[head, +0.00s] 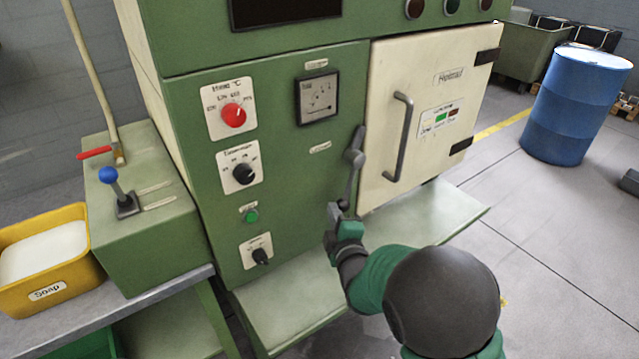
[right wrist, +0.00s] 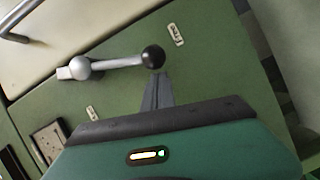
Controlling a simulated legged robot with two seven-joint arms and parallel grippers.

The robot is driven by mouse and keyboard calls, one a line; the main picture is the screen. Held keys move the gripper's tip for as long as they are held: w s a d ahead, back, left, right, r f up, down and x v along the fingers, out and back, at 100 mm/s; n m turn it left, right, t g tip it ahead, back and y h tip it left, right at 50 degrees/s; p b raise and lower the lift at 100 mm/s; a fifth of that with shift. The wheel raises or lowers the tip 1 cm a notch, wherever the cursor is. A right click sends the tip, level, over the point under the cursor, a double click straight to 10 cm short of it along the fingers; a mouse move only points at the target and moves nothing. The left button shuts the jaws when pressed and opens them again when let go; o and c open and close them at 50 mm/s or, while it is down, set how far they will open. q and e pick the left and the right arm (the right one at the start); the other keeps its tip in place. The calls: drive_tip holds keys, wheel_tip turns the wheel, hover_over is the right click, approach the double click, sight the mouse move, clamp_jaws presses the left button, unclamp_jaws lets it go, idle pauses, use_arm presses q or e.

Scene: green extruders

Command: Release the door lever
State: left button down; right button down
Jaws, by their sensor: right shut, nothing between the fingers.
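The grey door lever (head: 352,176) is on the green machine front, just left of the cream door (head: 418,120). In the head view it hangs downward from its pivot, slightly tilted. The right wrist view shows its silver arm (right wrist: 115,63) and black ball knob (right wrist: 153,56). My right gripper (head: 336,208) is at the lever's lower end. Its fingers (right wrist: 158,78) are shut and empty, with the tips close by the knob; whether they touch it I cannot tell. The door looks closed, with a grey pull handle (head: 400,137). My left gripper is not in view.
The machine front carries a red dial (head: 233,116), black knobs and a gauge (head: 317,98). A green ledge (head: 290,310) juts out below. A yellow soap tub (head: 50,258) stands at left. A blue barrel (head: 575,105) stands on open floor at right.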

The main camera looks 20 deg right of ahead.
drive_tip(key=shift+w+d+f+n+t+b, duration=0.25)
drive_tip(key=shift+d+f+n+t+b, duration=0.25)
drive_tip(key=shift+d+n+b, duration=0.35)
drive_tip(key=shift+w+f, duration=0.1)
